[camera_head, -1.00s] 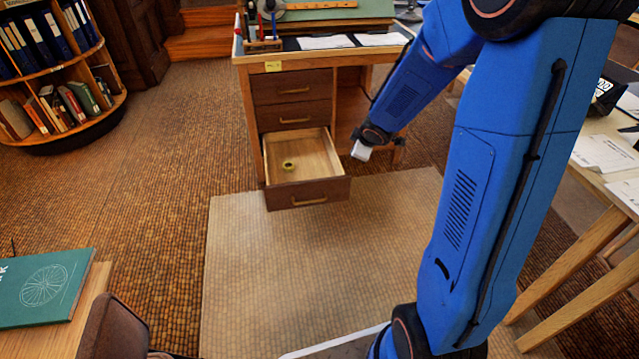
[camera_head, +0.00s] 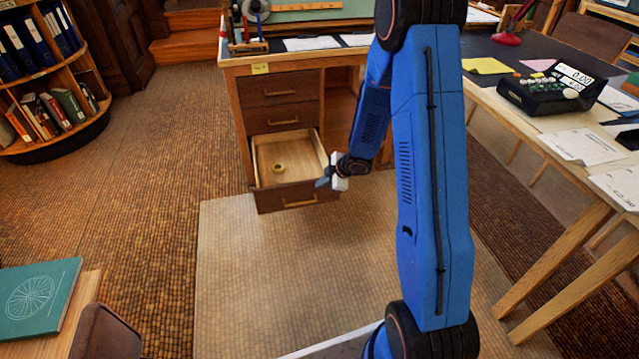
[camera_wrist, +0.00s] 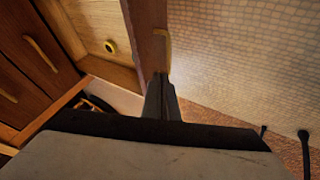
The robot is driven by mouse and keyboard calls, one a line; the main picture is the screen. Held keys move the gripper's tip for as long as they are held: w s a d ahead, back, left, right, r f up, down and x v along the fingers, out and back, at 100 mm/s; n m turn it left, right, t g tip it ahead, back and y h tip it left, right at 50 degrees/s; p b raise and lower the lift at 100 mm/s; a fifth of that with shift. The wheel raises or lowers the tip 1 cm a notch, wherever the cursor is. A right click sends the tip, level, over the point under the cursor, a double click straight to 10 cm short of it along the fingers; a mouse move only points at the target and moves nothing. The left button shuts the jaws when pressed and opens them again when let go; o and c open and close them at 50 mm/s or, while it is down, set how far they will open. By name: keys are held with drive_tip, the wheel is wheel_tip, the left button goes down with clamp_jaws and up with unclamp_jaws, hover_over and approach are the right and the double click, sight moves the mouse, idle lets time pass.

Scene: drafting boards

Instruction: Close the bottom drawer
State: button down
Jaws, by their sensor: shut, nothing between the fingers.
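The bottom drawer (camera_head: 270,197) of the wooden desk stands pulled well out, with its bare inside in view. It has a brown front with a brass handle (camera_head: 299,204). A small yellow-green roll (camera_head: 279,168) lies inside it. My gripper (camera_head: 322,182) is shut and empty at the right end of the drawer front. In the wrist view the shut fingertips (camera_wrist: 160,76) are at the edge of the drawer front (camera_wrist: 148,40), close to the handle (camera_wrist: 162,52). I cannot tell whether they touch it.
Two closed drawers (camera_head: 281,106) are above the open one. A pale mat (camera_head: 270,270) covers the floor before the desk and is clear. A table (camera_head: 545,125) with a cash register (camera_head: 545,92) stands at right, a bookshelf (camera_head: 60,125) at left.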

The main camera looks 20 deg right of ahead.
approach(304, 187)
wheel_tip(304, 187, down, 4)
drive_tip(key=s+a, duration=0.2)
drive_tip(key=w, duration=0.3)
drive_tip(key=shift+r, duration=0.1)
drive_tip(key=shift+w+d, duration=0.1)
drive_tip(key=shift+w, duration=0.45)
drive_tip(key=shift+w, duration=0.15)
